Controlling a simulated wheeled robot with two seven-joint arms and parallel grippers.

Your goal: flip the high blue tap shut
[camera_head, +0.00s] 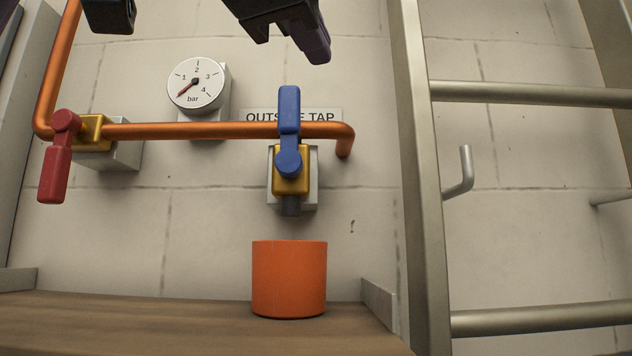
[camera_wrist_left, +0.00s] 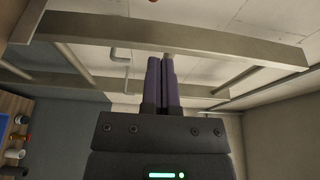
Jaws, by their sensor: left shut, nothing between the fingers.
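The tap with the blue lever (camera_head: 289,110) sits on the wall under the "OUTSIDE TAP" label. Its lever points straight up from the pivot, in line with the downward spout (camera_head: 291,206), and crosses in front of the copper pipe. The brass body (camera_head: 291,182) is on a grey block. My left gripper (camera_head: 318,52) is above the lever and slightly right of it, apart from it. In the left wrist view its two dark purple fingers (camera_wrist_left: 160,62) are together with nothing between them. My right gripper is in neither view.
An orange cup (camera_head: 289,280) stands on the wooden shelf (camera_head: 150,325) under the spout. A red-levered valve (camera_head: 56,160) and a pressure gauge (camera_head: 197,84) are to the left. A metal ladder (camera_head: 425,180) and a hook (camera_head: 462,172) are to the right.

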